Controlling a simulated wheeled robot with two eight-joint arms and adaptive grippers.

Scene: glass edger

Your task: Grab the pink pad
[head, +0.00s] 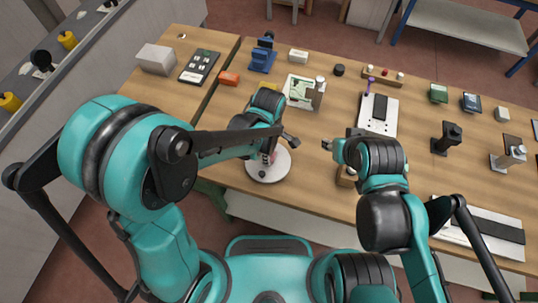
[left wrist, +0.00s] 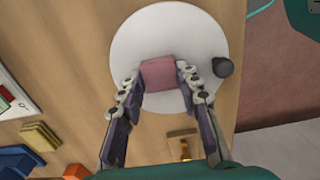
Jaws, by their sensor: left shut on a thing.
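The pink pad (left wrist: 158,73) is a small pink block over the round white disc (left wrist: 122,48) in the left wrist view. My left gripper (left wrist: 160,82) has a fingertip on each side of the pad and is shut on it. In the head view the disc (head: 283,168) lies near the table's front edge, and the left arm and gripper (head: 270,153) cover most of the pad. I cannot tell whether the pad touches the disc. My right gripper (head: 331,147) is to the right of the disc, apart from it; its finger opening is unclear.
A dark knob (left wrist: 222,67) is at the disc's edge. A green-and-white tray (head: 303,91), a blue device (head: 262,57) and an orange block (head: 229,78) stand farther back. A white panel with a dark block (head: 379,107) lies behind my right gripper. Wood between the grippers is clear.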

